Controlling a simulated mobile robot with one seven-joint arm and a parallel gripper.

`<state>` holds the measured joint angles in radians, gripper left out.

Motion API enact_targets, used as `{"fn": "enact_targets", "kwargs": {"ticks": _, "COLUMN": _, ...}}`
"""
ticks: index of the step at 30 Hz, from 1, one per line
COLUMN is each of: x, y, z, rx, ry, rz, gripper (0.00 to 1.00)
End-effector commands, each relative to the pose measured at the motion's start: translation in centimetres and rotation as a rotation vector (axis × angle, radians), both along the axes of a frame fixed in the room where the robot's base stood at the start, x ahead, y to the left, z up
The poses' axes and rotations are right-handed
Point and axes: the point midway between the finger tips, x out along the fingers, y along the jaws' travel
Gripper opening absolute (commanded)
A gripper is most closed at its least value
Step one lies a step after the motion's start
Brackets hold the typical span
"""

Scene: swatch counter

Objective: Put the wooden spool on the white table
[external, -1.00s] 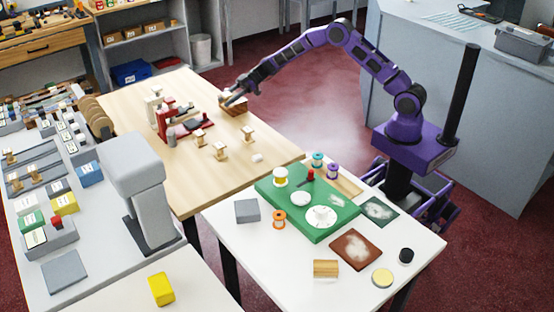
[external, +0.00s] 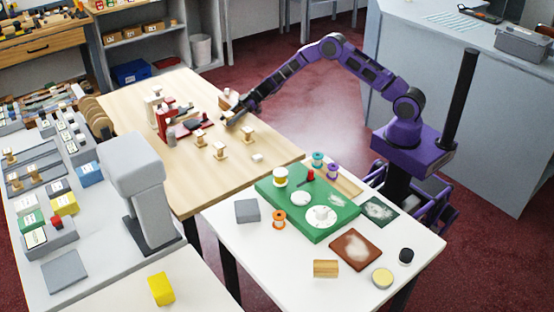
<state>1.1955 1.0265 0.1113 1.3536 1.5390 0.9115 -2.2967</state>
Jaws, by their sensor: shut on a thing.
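My gripper (external: 230,115) is low over the far right part of the wooden table (external: 185,190). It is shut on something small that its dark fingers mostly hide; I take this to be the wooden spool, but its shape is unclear. A tan, pale-topped piece (external: 226,100) shows right beside the fingers. Several small wooden spool-like pieces stand upright on the table, one of them (external: 219,150) in front of my gripper. The white table (external: 225,220) stands nearer the camera, at the right end of the wooden table.
The white table holds a green board (external: 325,228) with round pieces, a grey block (external: 247,210), a wooden block (external: 325,268), a brown plate (external: 355,249) and coloured spools. A red stand (external: 165,120) is left of my gripper. Bare white surface shows at the near left.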

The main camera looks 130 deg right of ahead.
Motion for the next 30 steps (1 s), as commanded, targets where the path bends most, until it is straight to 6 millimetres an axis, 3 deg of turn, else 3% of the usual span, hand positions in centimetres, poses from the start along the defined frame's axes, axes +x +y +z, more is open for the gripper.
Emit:
{"fn": "enact_targets", "kwargs": {"ticks": 4, "x": 0.0, "y": 0.0, "z": -0.7, "rx": 0.0, "ry": 0.0, "rz": 0.0, "gripper": 0.0}}
{"fn": "enact_targets", "kwargs": {"ticks": 5, "x": 0.0, "y": 0.0, "z": -0.5, "rx": 0.0, "ry": 0.0, "rz": 0.0, "gripper": 0.57}}
{"fn": "enact_targets", "kwargs": {"ticks": 9, "x": 0.0, "y": 0.0, "z": -0.5, "rx": 0.001, "ry": 0.0, "rz": 0.0, "gripper": 0.82}}
{"fn": "enact_targets", "kwargs": {"ticks": 26, "x": 0.0, "y": -0.1, "z": 0.3, "rx": 0.002, "ry": 0.001, "rz": -0.002, "gripper": 0.82}}
{"fn": "enact_targets", "kwargs": {"ticks": 30, "x": -3.7, "y": -0.2, "z": 1.3, "rx": -0.002, "ry": 0.001, "rz": -0.007, "gripper": 0.82}}
